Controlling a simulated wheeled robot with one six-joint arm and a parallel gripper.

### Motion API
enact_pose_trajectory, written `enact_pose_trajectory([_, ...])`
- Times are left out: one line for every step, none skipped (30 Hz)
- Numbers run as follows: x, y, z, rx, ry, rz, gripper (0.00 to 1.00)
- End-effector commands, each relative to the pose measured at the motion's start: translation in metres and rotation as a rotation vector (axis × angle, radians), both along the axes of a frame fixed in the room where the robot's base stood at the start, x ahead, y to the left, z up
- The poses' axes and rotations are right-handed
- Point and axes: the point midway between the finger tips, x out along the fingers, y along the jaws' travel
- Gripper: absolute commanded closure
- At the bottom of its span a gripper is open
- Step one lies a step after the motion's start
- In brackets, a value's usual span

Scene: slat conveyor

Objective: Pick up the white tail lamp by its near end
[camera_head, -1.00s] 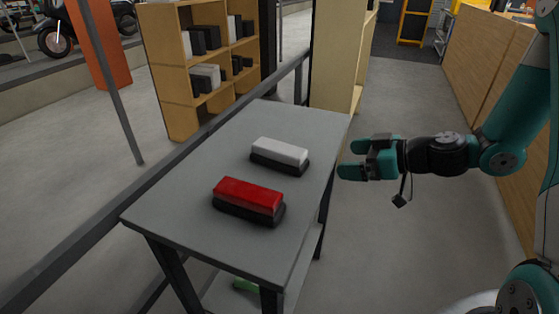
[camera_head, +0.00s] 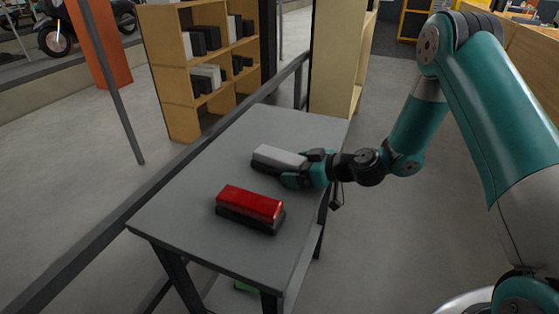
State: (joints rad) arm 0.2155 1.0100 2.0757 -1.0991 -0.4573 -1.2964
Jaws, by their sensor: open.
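The white tail lamp (camera_head: 276,156) has a white top on a black base and lies on the grey table (camera_head: 190,176), behind the red lamp. My gripper (camera_head: 300,168) is at the lamp's right end, with its teal fingers open, one toward the far side and one toward the near side of that end. The fingers and wrist hide part of the right end. I cannot tell whether the fingers touch the lamp.
A red lamp (camera_head: 250,205) on a black base lies on the table in front of the white one, close to my near finger. A dark rail (camera_head: 135,207) runs along the table's left side. A wooden shelf (camera_head: 175,85) stands behind. The table's far part is clear.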

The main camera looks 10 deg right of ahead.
Motion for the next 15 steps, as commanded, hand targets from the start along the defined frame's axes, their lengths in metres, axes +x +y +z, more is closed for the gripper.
enact_pose_trajectory([0.0005,0.0007,-0.0004,0.0,0.0,0.0,0.06])
enact_pose_trajectory([0.0005,0.0007,-0.0005,0.0,0.0,0.0,0.06])
enact_pose_trajectory([0.0004,0.0006,-0.0005,0.0,0.0,0.0,0.06])
enact_pose_trajectory([0.0004,0.0006,-0.0005,0.0,0.0,0.0,0.06])
enact_pose_trajectory([0.0004,0.0006,-0.0005,0.0,0.0,0.0,0.06])
enact_pose_trajectory([0.0004,0.0006,-0.0005,0.0,0.0,0.0,0.09])
enact_pose_trajectory([0.0004,0.0004,-0.0005,0.0,0.0,0.0,0.16])
enact_pose_trajectory([0.0004,0.0004,-0.0005,0.0,0.0,0.0,0.22])
enact_pose_trajectory([0.0003,0.0004,-0.0004,0.0,0.0,0.0,0.32])
enact_pose_trajectory([0.0003,0.0004,-0.0004,0.0,0.0,0.0,0.39])
enact_pose_trajectory([0.0003,0.0003,-0.0004,0.0,0.0,0.0,0.45])
enact_pose_trajectory([0.0003,0.0003,-0.0004,0.0,0.0,0.0,0.55])
enact_pose_trajectory([0.0003,0.0002,-0.0004,0.0,0.0,0.0,0.62])
enact_pose_trajectory([0.0003,0.0001,-0.0003,0.0,0.0,0.0,0.67])
enact_pose_trajectory([0.0005,0.0002,0.0001,0.0,-0.001,-0.001,0.67])
